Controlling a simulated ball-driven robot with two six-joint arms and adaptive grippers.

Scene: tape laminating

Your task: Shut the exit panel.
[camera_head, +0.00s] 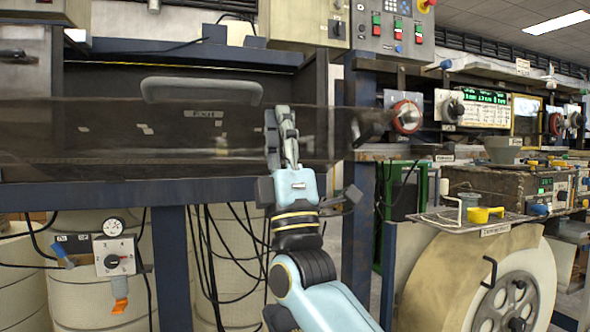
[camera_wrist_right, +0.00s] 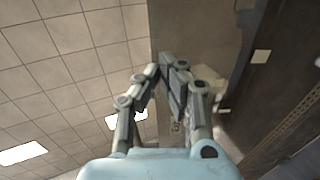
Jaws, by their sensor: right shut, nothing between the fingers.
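The exit panel (camera_head: 90,130) is a wide, smoky see-through sheet across the front of the machine in the head view, with an EXIT label (camera_head: 205,114) on it. A grey bar handle (camera_head: 200,90) shows at its upper edge. A dark opening shows above that edge. My right gripper (camera_head: 280,110) is shut and empty, pointing up, in front of the panel and right of the handle. I cannot tell whether it touches the panel. In the right wrist view its fingers (camera_wrist_right: 163,65) come together beside a brownish see-through surface (camera_wrist_right: 205,35). My left gripper is out of view.
A blue beam (camera_head: 130,194) runs below the panel, with hanging cables and a gauge box (camera_head: 114,255) beneath. A red-rimmed knob (camera_head: 405,116) is right of the panel. A large roll (camera_head: 440,285) stands low at the right. Button controls (camera_head: 390,28) are above.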

